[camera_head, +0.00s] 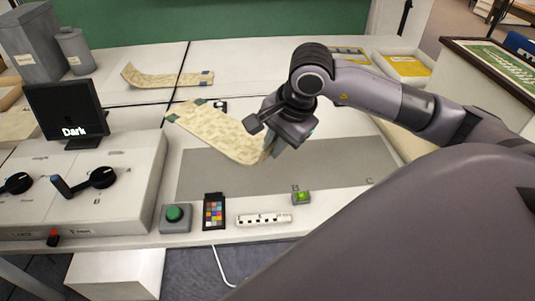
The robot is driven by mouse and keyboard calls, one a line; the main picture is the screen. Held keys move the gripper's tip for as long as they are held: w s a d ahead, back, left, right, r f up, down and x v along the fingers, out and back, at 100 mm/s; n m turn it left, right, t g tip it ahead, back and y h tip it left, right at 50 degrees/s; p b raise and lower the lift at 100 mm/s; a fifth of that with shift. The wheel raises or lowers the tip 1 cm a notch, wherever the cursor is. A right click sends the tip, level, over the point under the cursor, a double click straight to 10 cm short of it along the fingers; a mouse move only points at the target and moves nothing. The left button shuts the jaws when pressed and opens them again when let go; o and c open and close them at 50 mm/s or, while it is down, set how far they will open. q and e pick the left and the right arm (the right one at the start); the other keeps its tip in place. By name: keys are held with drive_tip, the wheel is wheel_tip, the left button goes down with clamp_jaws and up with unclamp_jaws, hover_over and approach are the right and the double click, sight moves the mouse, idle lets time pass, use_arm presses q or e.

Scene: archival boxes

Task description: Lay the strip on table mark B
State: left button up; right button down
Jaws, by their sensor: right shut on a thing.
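A cream, patterned strip (217,130) with a dark green patch near its far left end is held by my right gripper (270,150). The gripper is shut on the strip's near right end, and the strip slants up and left over the grey mat (335,165). Whether the strip touches the mat cannot be told. Mark B (295,187) is a letter at the mat's front edge, right of and nearer than the gripper. My left gripper is not in view.
A second curled strip (168,79) lies at the back left. Mark C (369,181) is right of B. A green button (175,215), colour card (214,212), white scale (264,219) and small green-lit block (301,198) line the front. A control box (125,160) and dark screen (66,110) stand left.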

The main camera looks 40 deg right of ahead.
wheel_tip(320, 180, down, 13)
drive_tip(key=shift+r, duration=0.15)
idle(0.4)
drive_tip(key=c, duration=1.1)
unclamp_jaws()
drive_tip(key=shift+c, duration=0.2)
